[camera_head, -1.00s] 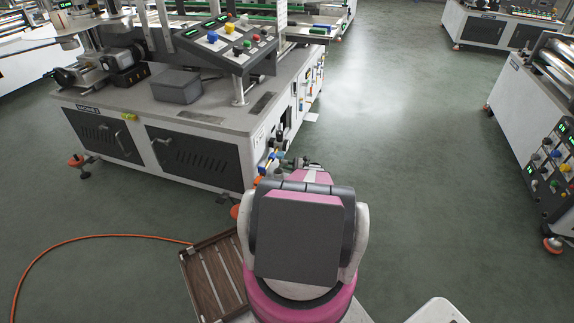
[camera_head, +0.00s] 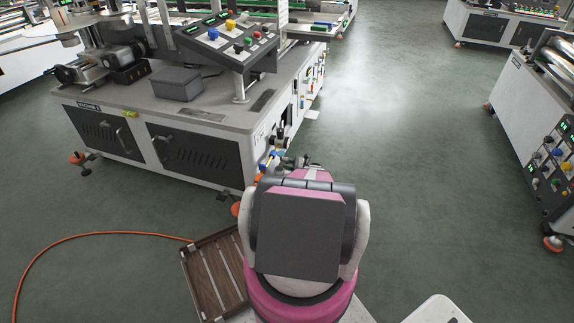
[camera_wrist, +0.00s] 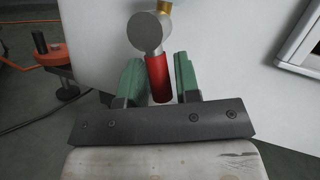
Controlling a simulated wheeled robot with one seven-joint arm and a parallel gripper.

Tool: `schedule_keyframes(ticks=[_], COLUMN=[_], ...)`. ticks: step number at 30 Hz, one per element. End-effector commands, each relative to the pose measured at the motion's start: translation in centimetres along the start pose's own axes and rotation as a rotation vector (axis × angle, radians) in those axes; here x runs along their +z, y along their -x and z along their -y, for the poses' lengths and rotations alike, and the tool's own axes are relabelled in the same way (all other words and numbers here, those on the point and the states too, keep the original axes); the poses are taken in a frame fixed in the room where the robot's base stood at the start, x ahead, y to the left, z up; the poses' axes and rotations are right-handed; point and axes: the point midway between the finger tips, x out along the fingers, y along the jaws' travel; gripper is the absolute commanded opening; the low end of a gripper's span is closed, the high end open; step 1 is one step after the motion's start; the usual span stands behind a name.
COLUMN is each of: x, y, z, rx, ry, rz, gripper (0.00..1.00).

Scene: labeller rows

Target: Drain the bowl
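In the wrist view, a red cylindrical piece (camera_wrist: 159,78) hangs below a grey round-ended fitting (camera_wrist: 148,31) with a brass-coloured part behind it. My gripper (camera_wrist: 161,72) has green fingers on either side of the red piece. They are apart, with narrow gaps beside it; contact at the tips is not clear. No bowl can be made out for certain. In the head view, small blue and yellow fittings (camera_head: 268,161) sit low on the machine's right end, beside my gripper (camera_head: 308,163), which is mostly hidden by my pink arm.
The white machine cabinet (camera_head: 202,152) with a control panel (camera_head: 228,35) stands ahead. A slatted wooden platform (camera_head: 214,274) and an orange hose (camera_head: 95,236) lie on the floor at left. Another machine (camera_head: 530,120) stands right. The aisle between is clear.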

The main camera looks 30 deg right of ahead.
Motion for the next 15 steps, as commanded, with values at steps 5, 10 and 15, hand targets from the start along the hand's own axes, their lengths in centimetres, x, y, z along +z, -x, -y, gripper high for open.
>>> schedule_keyframes(ticks=[5,10,15], x=[0.0,0.0,-0.1], y=[0.0,1.0,3.9], z=[0.0,0.1,0.1], rx=[0.0,-0.001,-0.001], ry=[0.001,0.001,0.001], rz=[0.001,0.001,0.0], gripper=[0.3,0.3,0.3])
